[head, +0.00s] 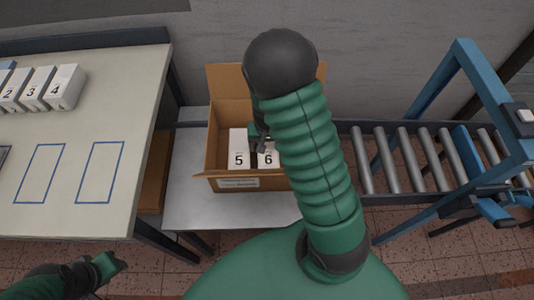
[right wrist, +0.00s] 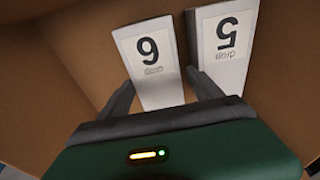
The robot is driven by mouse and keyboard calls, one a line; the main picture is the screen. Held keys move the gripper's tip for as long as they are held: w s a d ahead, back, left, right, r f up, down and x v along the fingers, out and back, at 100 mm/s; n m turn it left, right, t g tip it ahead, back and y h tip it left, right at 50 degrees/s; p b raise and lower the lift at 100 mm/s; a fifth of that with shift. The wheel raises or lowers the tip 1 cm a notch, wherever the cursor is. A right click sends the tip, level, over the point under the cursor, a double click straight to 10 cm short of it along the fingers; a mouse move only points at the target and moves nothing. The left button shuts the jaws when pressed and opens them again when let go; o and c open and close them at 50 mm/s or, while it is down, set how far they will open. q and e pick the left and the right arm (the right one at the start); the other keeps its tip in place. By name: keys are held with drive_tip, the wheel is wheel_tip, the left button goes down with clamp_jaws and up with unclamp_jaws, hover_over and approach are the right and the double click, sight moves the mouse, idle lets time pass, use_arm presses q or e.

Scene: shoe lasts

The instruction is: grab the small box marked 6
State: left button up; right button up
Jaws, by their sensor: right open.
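The small white box marked 6 (head: 268,160) stands in the open cardboard carton (head: 252,183), to the right of the box marked 5 (head: 238,150). In the right wrist view, the box marked 6 (right wrist: 152,62) shows between the two fingers of my right gripper (right wrist: 158,95). The fingers are open, one on each side of its near end; I cannot tell whether they touch it. In the head view my right gripper (head: 261,142) is down in the carton, and my right arm hides the carton's right part. My left gripper (head: 105,265) is at the lower left, its jaws unclear.
The carton stands on a grey metal table. A pale table (head: 70,210) at the left carries boxes marked 2, 3 and 4 (head: 64,88) and blue outlined rectangles. A roller conveyor (head: 407,160) with a blue frame is at the right. The carton walls are close around my right gripper.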

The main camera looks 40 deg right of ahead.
sight(268, 150)
drive_tip(key=f+b, duration=0.1)
drive_tip(key=f, duration=0.3)
drive_tip(key=shift+d+f, duration=0.2)
drive_tip(key=shift+w+d+f, duration=0.2)
drive_tip(key=shift+d+f, duration=0.1)
drive_tip(key=shift+d, duration=0.05)
drive_tip(key=shift+s+a+r, duration=0.1)
drive_tip(key=shift+a+r, duration=0.15)
drive_tip(key=shift+a, duration=0.1)
drive_tip(key=c, duration=1)
drive_tip(key=shift+c, duration=1.2)
drive_tip(key=shift+d+f, duration=0.1)
drive_tip(key=shift+d, duration=0.05)
drive_tip(key=shift+c, duration=0.4)
drive_tip(key=shift+d, duration=0.1)
